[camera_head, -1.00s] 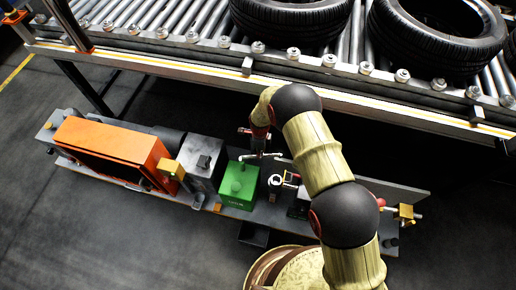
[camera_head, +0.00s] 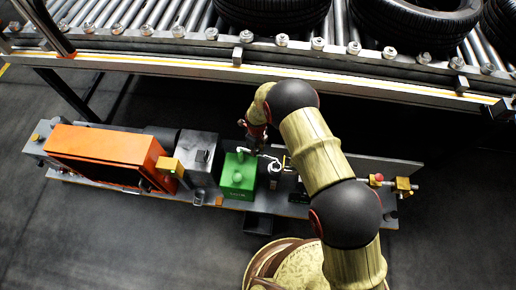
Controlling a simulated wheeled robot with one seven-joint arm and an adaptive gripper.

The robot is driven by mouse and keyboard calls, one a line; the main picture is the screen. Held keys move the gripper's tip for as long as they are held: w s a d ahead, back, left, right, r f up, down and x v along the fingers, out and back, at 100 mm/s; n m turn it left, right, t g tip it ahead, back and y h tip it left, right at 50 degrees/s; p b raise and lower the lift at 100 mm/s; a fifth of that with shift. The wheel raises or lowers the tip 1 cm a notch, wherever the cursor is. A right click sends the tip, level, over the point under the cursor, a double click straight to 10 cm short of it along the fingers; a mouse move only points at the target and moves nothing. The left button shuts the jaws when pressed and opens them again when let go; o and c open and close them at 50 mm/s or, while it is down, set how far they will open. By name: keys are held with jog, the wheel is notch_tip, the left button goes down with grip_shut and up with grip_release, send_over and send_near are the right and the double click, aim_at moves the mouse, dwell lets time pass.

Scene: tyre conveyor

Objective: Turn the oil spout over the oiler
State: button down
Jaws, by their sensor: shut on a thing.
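The oiler (camera_head: 238,178) is a green box with a round green cap on top, standing on the grey machine bench in the head view. A thin pale curved piece (camera_head: 271,161), which looks like the oil spout, lies at its upper right, its left end close to the back edge of the green box. My gripper (camera_head: 258,147) is small and dark with red parts, beside the oiler's back right corner. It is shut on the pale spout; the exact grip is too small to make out. My arm hides part of the bench to the right.
An orange housing (camera_head: 105,152) and a grey block (camera_head: 197,155) with a yellow part stand left of the oiler. A roller conveyor (camera_head: 180,56) with tyres (camera_head: 271,10) runs behind the bench. A red and brass fitting (camera_head: 402,184) sticks out at the right end. Open floor lies in front.

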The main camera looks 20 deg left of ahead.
dwell(0.3)
jog(key=c, duration=1.6)
grip_release()
jog(key=shift+o, duration=0.5)
jog(key=shift+r, duration=0.1)
notch_tip(320, 180, up, 12)
